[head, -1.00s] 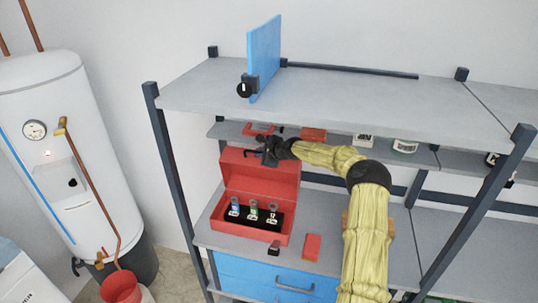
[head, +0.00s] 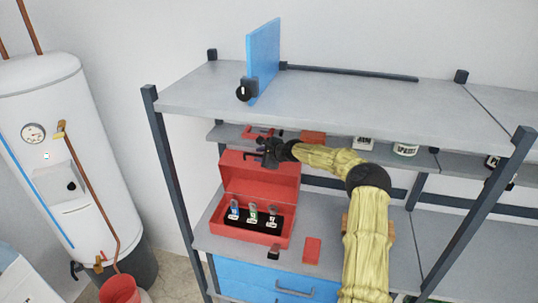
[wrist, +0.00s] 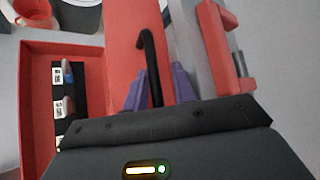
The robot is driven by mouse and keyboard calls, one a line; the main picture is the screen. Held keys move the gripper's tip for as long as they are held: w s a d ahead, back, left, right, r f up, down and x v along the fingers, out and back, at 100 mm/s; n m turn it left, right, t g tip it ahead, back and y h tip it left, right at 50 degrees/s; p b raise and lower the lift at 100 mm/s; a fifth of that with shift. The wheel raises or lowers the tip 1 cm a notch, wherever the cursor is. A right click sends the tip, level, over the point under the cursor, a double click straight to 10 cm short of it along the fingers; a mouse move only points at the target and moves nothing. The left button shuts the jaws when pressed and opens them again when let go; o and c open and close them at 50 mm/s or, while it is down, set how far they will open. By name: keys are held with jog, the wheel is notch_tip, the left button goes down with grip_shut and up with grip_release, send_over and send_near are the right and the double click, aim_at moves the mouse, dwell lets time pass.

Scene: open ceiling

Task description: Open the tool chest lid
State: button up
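The red tool chest (head: 215,240) stands on the workbench with its lid (head: 262,176) raised, standing up at the back. Inside, a black insert (head: 254,219) holds several small items. My gripper (head: 264,152) is at the lid's top edge. In the wrist view, the purple fingertips (wrist: 159,88) of my gripper are apart, beside the red lid (wrist: 122,40). A thin black hooked bar (wrist: 147,45), perhaps the lid's handle, runs between them, close to the left finger, with a gap to the right finger. Contact cannot be told.
A grey shelf (head: 350,95) lies just above my gripper, with a lower shelf (head: 224,132) holding small things behind it. A red block (head: 312,250) and a small dark object (head: 273,252) lie in front of the chest. A white boiler (head: 60,130) stands at left.

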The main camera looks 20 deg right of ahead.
jog(key=b+v, duration=0.6)
jog(key=v, duration=1.1)
jog(key=shift+s, duration=0.15)
